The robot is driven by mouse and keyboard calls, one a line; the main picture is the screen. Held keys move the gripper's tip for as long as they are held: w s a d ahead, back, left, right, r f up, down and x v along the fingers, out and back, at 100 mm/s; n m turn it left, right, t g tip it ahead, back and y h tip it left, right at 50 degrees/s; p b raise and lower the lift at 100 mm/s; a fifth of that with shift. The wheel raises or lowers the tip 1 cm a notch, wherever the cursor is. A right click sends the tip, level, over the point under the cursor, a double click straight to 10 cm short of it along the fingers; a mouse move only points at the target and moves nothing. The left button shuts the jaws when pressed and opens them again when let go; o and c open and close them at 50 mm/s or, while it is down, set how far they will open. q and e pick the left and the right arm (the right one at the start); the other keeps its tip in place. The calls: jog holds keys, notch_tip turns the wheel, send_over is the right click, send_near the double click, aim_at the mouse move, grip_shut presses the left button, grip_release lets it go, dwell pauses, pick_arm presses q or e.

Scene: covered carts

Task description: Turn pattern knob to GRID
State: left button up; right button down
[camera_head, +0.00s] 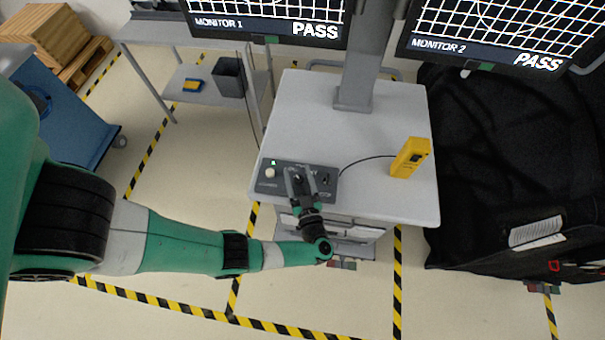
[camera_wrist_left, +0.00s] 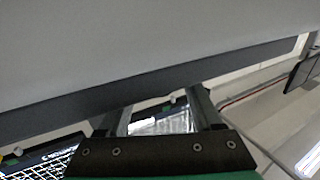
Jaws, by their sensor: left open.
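A dark control box (camera_head: 265,184) lies on the front left of the cart's grey top. The pattern knob's labels are too small to read. In the left wrist view the open fingers (camera_wrist_left: 155,112) reach toward a dark edge. My right gripper is out of view.
Monitor 1 (camera_head: 217,23) and monitor 2 (camera_head: 437,45) show white grids and PASS. A yellow handheld device (camera_head: 410,158) stands on the cart top (camera_head: 370,205), cabled to the box. A monitor post (camera_head: 354,90) rises behind. Black cloth (camera_head: 500,150) covers something at right.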

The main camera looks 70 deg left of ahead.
pick_arm(q)
jog(key=s+d+b, duration=0.1)
jog(key=d, duration=0.8)
jog(key=shift+d, duration=0.25)
